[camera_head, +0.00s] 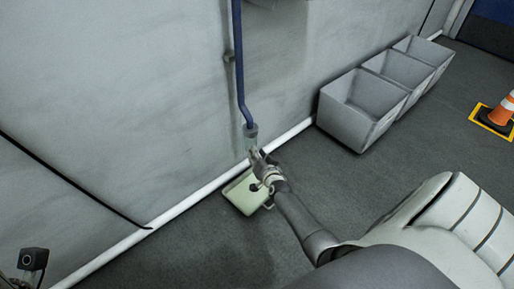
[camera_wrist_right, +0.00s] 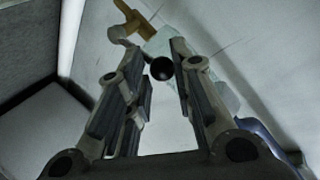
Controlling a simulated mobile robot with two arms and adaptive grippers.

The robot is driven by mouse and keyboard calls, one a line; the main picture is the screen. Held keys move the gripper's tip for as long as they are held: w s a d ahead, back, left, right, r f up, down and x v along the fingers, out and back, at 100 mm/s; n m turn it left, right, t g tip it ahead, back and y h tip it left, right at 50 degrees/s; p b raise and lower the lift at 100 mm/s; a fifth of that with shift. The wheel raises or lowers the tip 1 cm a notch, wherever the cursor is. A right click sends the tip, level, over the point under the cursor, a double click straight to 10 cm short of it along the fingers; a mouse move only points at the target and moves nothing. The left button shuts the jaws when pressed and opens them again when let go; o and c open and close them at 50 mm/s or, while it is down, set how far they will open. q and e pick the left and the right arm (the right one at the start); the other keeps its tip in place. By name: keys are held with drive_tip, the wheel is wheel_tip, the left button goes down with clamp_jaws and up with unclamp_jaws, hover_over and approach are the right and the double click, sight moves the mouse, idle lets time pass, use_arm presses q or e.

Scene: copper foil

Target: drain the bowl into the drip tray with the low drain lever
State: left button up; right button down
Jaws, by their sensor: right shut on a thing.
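A clear bowl (camera_head: 250,131) sits at the lower end of a blue pipe (camera_head: 240,75) on the wall. The pale green drip tray (camera_head: 237,196) lies on the floor below it, against the wall base. My right gripper (camera_head: 263,174) is above the tray, just below the bowl. In the right wrist view, the lever's round black knob (camera_wrist_right: 162,68) is between the fingertips, and the gripper is shut on it. A brass-coloured handle (camera_wrist_right: 135,20) shows beyond. The lever's arm is mostly hidden. My left gripper's fingers are not in view.
Three grey bins (camera_head: 352,118) stand in a row along the wall to the right. An orange cone (camera_head: 503,108) stands on a yellow-edged base at far right. A white skirting pipe (camera_head: 185,208) runs along the wall. The floor around the tray is clear.

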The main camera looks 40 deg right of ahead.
drive_tip(key=shift+w+a+r, duration=0.25)
drive_tip(key=shift+w, duration=0.05)
drive_tip(key=c, duration=1.3)
unclamp_jaws()
drive_tip(key=shift+f, duration=0.1)
drive_tip(key=shift+s+d+f, duration=0.1)
drive_tip(key=shift+s, duration=0.1)
drive_tip(key=v, duration=1.2)
